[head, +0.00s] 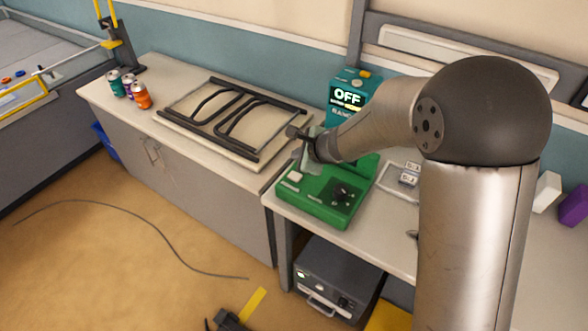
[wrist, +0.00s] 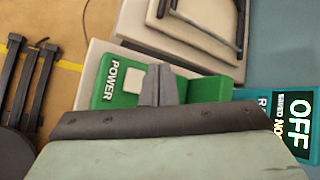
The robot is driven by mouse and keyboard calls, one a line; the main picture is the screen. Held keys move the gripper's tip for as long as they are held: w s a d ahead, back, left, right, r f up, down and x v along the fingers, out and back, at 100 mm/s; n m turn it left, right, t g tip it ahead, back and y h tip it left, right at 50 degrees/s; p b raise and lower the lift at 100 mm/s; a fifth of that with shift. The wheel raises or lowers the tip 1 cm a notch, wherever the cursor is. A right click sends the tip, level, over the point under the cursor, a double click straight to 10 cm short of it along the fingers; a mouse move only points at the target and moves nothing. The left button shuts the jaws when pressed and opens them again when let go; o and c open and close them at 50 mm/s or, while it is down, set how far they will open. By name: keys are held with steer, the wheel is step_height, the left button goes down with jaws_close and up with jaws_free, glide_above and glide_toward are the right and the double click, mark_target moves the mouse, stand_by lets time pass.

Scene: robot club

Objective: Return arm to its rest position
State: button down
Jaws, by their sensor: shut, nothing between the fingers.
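My arm (head: 375,118) reaches from the right of the head view over the bench. My gripper (wrist: 158,82) is shut and empty; its two fingers meet in the middle of the wrist view. In the head view my gripper (head: 308,166) hangs above the left part of a green control box (head: 318,208), close to its white button (head: 295,177). In the wrist view the fingers overlap the green box (wrist: 125,97) beside the white button and the word POWER. I cannot tell whether the fingertips touch the box.
A teal unit (head: 352,80) behind the box reads OFF. A black-framed panel (head: 232,118) lies on the left counter (head: 110,92), with several cans (head: 141,95) at its far left end. A grey device (head: 335,280) stands under the bench. A cable (head: 150,224) lies on the floor.

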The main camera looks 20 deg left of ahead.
stand_by(0.4)
steer(key=s+d+r+n+g, duration=0.2)
steer(key=s+d+r+n, duration=0.55)
steer(key=s+d, duration=0.35)
steer(key=s+d+f+n+g+h, duration=0.1)
steer(key=s+d+n+h, duration=0.5)
steer(key=s+d, duration=0.9)
steer(key=d+n+g, duration=0.1)
steer(key=d+n, duration=0.1)
steer(key=d, duration=0.2)
steer(key=shift+s+h, duration=0.15)
steer(key=shift+h, duration=0.25)
steer(key=shift+d+f, duration=0.1)
